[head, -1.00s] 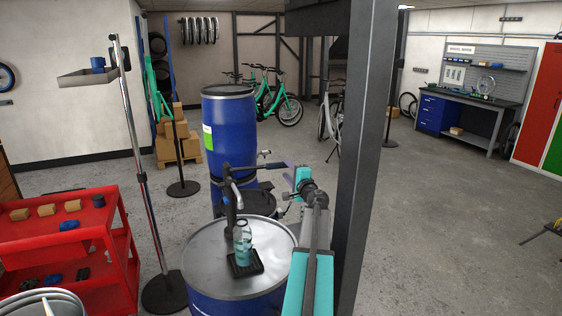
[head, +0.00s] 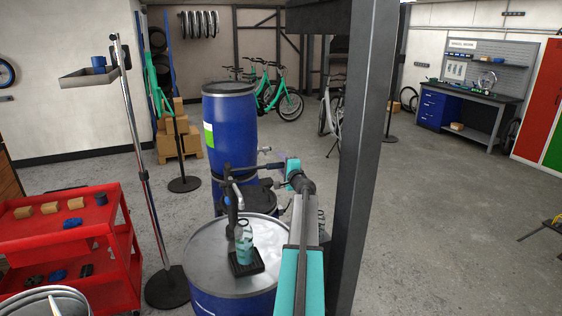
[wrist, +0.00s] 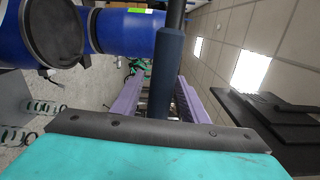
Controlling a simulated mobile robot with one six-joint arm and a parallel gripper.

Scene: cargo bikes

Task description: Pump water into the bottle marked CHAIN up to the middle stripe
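A clear bottle with teal stripes (head: 244,242) stands upright on a black drip tray (head: 238,268) on the barrel lid, under the pump spout (head: 237,190). Its marking and exact water level are too small to read. The pump handle, a dark bar with a blue grip (wrist: 167,75), runs toward my gripper. My gripper's purple fingers (wrist: 161,98) lie on both sides of the grip in the wrist view, apart, with narrow gaps showing. In the head view the fingers are mostly hidden around the handle's outer end.
A steel post (head: 360,160) stands close to the right of my arm. A taller blue barrel (head: 229,125) is behind the pump. A red cart (head: 70,240) and a pole stand are left. Other clear bottles (wrist: 42,107) show in the wrist view.

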